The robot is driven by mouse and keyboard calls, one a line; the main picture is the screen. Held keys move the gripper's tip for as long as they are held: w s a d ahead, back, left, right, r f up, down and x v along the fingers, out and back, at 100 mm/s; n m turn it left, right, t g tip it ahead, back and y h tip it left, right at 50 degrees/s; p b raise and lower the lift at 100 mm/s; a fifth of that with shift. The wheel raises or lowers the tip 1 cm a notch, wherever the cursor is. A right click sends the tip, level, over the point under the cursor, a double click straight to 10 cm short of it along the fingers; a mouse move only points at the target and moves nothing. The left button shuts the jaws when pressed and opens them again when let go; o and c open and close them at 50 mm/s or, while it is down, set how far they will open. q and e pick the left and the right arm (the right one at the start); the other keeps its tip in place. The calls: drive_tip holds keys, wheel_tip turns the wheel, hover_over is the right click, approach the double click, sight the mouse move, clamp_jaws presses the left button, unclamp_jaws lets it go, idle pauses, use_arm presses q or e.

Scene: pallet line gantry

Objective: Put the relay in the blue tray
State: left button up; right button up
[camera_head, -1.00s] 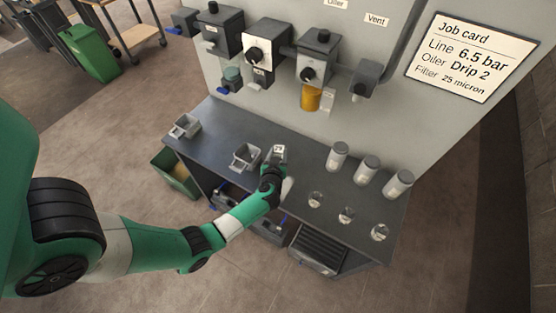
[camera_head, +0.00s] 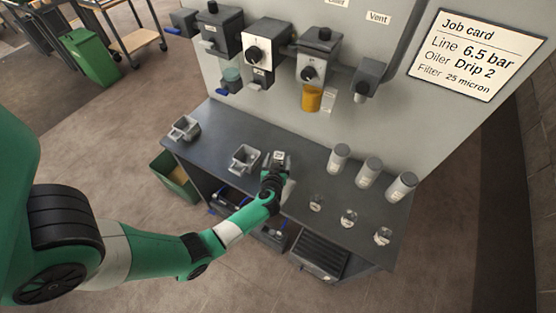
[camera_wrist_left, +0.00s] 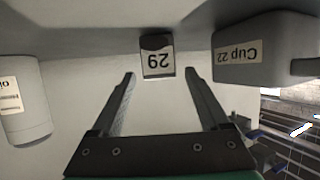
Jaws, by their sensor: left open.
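I see nothing I can surely call a relay or a blue tray. My left gripper (camera_head: 276,167) is over the dark workbench (camera_head: 222,135), its jaws open and empty. In the left wrist view the two fingers (camera_wrist_left: 160,76) are spread apart. My right gripper is out of view.
A grey bin labelled Cup 22 (camera_wrist_left: 262,55) stands beside the block; a grey bin (camera_head: 184,128) is at the bench's left end. Wall-mounted units (camera_head: 317,55) hang behind. A green crate (camera_head: 172,178) is on the floor.

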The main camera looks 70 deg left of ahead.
use_arm(q)
drive_tip(key=p+v, duration=0.5)
drive_tip(key=v, duration=0.7)
drive_tip(key=shift+f, duration=0.1)
